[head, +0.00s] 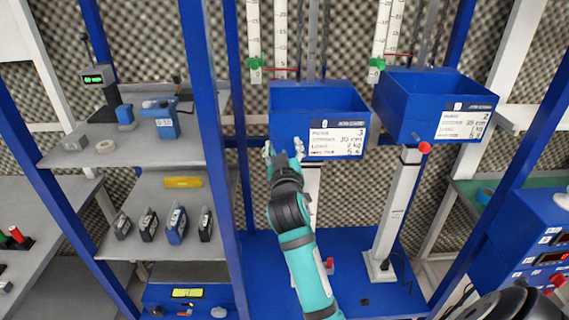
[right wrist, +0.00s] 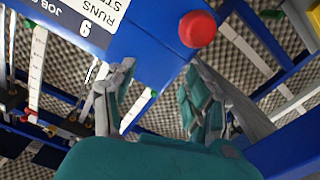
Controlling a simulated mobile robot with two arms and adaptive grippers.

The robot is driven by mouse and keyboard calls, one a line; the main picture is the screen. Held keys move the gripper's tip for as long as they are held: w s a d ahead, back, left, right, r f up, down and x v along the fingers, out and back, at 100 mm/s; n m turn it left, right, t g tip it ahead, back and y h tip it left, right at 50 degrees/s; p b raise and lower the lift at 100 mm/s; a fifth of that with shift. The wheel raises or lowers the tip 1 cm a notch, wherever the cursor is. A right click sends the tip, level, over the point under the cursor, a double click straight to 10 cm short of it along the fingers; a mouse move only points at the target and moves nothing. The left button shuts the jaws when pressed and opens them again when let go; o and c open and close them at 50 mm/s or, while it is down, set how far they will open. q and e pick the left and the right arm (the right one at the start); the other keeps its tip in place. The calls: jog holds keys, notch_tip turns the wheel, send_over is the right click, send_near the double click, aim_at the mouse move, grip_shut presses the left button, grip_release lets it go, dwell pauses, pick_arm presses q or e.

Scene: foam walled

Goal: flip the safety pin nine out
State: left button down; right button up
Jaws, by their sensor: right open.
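My right gripper (head: 284,152) is at the lower left front corner of the left blue bin (head: 319,100) in the head view. Its fingers are apart, and nothing shows between them. In the right wrist view the open gripper (right wrist: 160,95) is below the bin's corner. A red round knob (right wrist: 197,29) on the blue bin face is just beyond the fingers, apart from them. In the head view this knob is hidden behind the gripper. The white label (right wrist: 95,12) beside it carries a digit like 9 or 6. No part clearly marked as pin nine shows. My left gripper is not in view.
A second blue bin (head: 435,100) on the right has a similar red knob (head: 424,148). A white post (head: 397,215) stands below it. A blue upright (head: 212,120) and grey shelves (head: 165,206) with small devices are left of my arm.

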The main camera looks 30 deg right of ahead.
notch_tip(320, 180, up, 5)
jog(key=shift+f, duration=0.2)
jog(key=shift+f, duration=0.15)
dwell(0.3)
